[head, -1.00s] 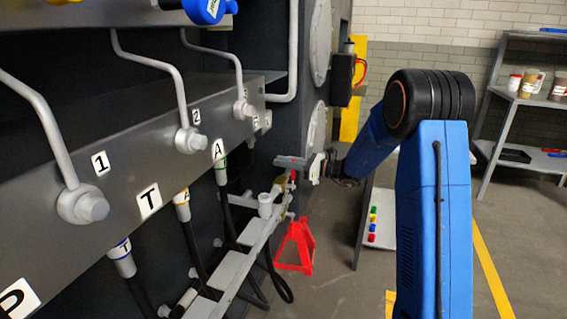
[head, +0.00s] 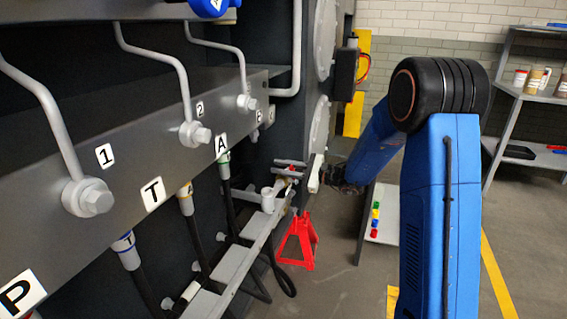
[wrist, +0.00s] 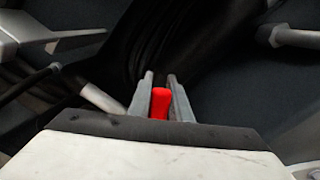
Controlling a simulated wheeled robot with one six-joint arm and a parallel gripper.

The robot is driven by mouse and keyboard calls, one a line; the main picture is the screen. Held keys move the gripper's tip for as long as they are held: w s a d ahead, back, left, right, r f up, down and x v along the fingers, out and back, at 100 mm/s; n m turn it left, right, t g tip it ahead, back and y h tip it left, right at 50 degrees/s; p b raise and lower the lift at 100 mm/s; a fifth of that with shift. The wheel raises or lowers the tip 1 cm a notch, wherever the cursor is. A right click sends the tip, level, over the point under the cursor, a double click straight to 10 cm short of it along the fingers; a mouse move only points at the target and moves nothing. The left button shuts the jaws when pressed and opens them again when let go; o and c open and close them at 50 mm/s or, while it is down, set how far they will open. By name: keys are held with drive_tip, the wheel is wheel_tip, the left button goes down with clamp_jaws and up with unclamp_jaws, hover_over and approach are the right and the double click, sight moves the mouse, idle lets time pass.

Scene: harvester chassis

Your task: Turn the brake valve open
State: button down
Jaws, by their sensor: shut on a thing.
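My gripper (wrist: 160,82) is shut on a red handle (wrist: 160,104), which shows between its two grey fingers in the wrist view. I take this to be the brake valve's handle. In the head view my gripper (head: 294,168) is small and far off, beside the chassis, at the far end of the grey rail. A bit of red shows at its fingers there. The valve body is mostly hidden by the gripper, and the handle's exact angle is hard to tell.
A grey manifold (head: 137,160) with bent pipes, labels and hanging hoses runs along the left. A red jack stand (head: 298,243) stands on the floor below my gripper. A shelf (head: 520,95) with jars is at the right. Open floor lies between.

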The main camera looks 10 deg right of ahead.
drive_tip(key=s+a+f+n, duration=0.2)
drive_tip(key=s+f+n, duration=0.1)
drive_tip(key=n, duration=0.3)
drive_tip(key=shift+s+f+n, duration=0.25)
drive_tip(key=shift+f+n, duration=0.15)
drive_tip(key=shift+f, duration=0.5)
drive_tip(key=c, duration=1.6)
unclamp_jaws()
drive_tip(key=shift+f, duration=0.1)
